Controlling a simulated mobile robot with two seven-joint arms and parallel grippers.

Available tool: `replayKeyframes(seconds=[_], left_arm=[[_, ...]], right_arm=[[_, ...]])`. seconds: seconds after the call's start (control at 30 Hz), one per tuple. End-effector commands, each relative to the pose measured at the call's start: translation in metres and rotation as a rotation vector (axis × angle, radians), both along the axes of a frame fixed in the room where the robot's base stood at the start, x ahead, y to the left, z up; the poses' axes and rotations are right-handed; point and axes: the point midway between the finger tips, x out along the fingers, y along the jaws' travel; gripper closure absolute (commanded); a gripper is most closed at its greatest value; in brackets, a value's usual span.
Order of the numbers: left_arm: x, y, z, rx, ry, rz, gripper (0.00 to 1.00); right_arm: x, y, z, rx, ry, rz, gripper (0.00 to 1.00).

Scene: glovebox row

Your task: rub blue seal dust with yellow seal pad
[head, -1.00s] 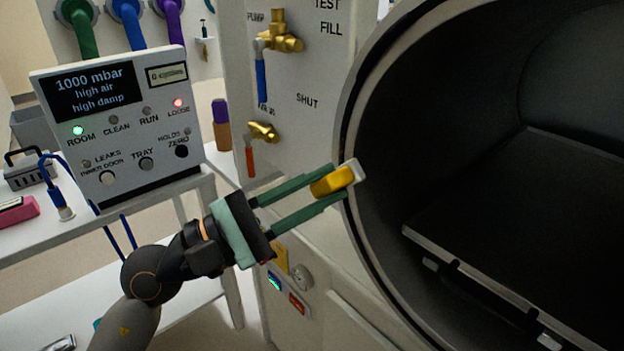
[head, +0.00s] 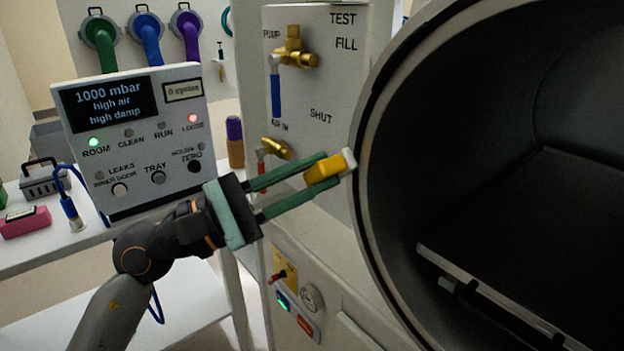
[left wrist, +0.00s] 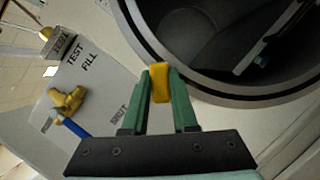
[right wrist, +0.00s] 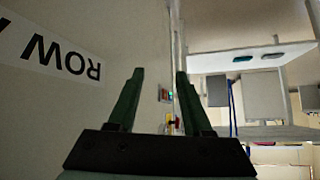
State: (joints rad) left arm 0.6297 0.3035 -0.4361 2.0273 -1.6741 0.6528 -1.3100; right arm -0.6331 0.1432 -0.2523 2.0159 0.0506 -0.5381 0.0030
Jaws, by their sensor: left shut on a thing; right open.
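My left gripper (head: 333,168) is shut on the yellow seal pad (head: 322,170), a small yellow block with a white face at its far end. In the head view the white face points at the round chamber's rim (head: 362,170), on its left side. I cannot tell whether pad and rim touch. In the left wrist view the pad (left wrist: 160,83) sits between the green fingertips, in front of the dark rim (left wrist: 215,92). I cannot make out blue dust on the rim. My right gripper (right wrist: 160,72) is open and empty; it is out of the head view.
Left of the chamber, a wall panel carries a brass valve with a blue handle (head: 276,90) and a lower brass valve (head: 276,148). A control box (head: 140,140) stands behind my left arm. The chamber has a dark tray (head: 540,220) inside and its mouth is open.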

Motion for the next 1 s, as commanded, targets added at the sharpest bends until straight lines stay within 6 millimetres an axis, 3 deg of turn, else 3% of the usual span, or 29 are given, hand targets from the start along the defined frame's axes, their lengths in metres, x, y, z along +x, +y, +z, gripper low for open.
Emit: replayKeyframes(seconds=[0.03,0.5,1.0], left_arm=[[0.0,0.0,0.006,-0.006,-0.005,0.002,1.0],[-0.031,-0.021,0.006,-0.003,-0.003,-0.001,1.0],[-0.037,-0.017,0.003,-0.004,-0.004,0.003,1.0]], right_arm=[[0.0,0.0,0.003,0.0,0.0,0.0,0.5],[0.001,0.0,0.03,0.002,-0.006,-0.001,0.5],[0.001,0.0,0.029,0.002,-0.007,-0.001,0.5]])
